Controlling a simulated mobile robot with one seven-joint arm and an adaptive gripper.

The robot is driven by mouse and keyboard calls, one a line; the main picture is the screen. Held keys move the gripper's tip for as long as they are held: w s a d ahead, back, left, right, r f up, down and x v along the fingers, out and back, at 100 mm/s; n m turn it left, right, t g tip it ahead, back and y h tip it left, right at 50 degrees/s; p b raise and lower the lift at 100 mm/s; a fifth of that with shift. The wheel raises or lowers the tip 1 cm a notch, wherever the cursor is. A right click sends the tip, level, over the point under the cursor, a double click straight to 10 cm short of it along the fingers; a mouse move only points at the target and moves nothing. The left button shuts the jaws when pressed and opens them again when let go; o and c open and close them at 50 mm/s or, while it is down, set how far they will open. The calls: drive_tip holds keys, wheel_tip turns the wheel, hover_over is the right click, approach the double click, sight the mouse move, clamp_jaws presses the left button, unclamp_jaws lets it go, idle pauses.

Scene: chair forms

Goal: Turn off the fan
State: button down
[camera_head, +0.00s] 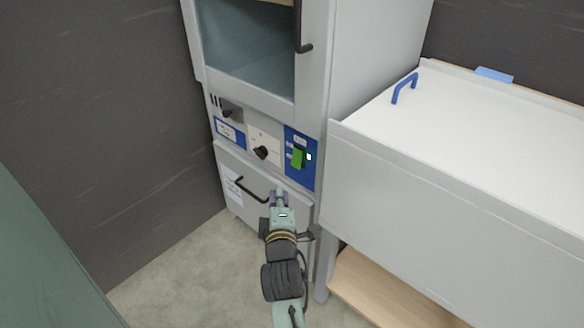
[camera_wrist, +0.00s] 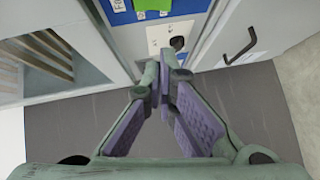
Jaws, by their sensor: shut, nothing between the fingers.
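A green switch (camera_head: 298,158) sits on a blue panel (camera_head: 293,178) at the right end of the cabinet's control strip. A small bright light (camera_head: 309,157) shows just right of it. The green switch also shows at the top edge of the wrist view (camera_wrist: 152,4), partly cut off. The panel's lettering is too small to read fully. My gripper (camera_head: 279,192) is shut and empty, below and slightly left of the switch and apart from it. In the wrist view, its fingertips (camera_wrist: 164,73) meet below the control strip.
A black knob (camera_head: 261,152) on a white panel is left of the switch. A black drawer handle (camera_head: 252,190) lies left of my gripper. The cabinet door handle (camera_head: 301,30) hangs above. A white chest (camera_head: 450,130) with a blue handle stands close on the right.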

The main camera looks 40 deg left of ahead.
drive_tip(key=shift+w+a, duration=0.1)
drive_tip(key=p, duration=0.3)
approach(296, 159)
drive_tip(key=shift+w+a+f, duration=0.95)
drive_tip(key=shift+w+a, duration=0.8)
drive_tip(key=shift+a, duration=1.4)
drive_tip(key=b, duration=0.2)
drive_tip(key=shift+w+f+n+t+y+b, duration=0.25)
drive_tip(key=shift+w+n+t+y+b, duration=0.05)
drive_tip(key=shift+w+n+t, duration=0.1)
drive_tip(key=shift+s+f, duration=0.1)
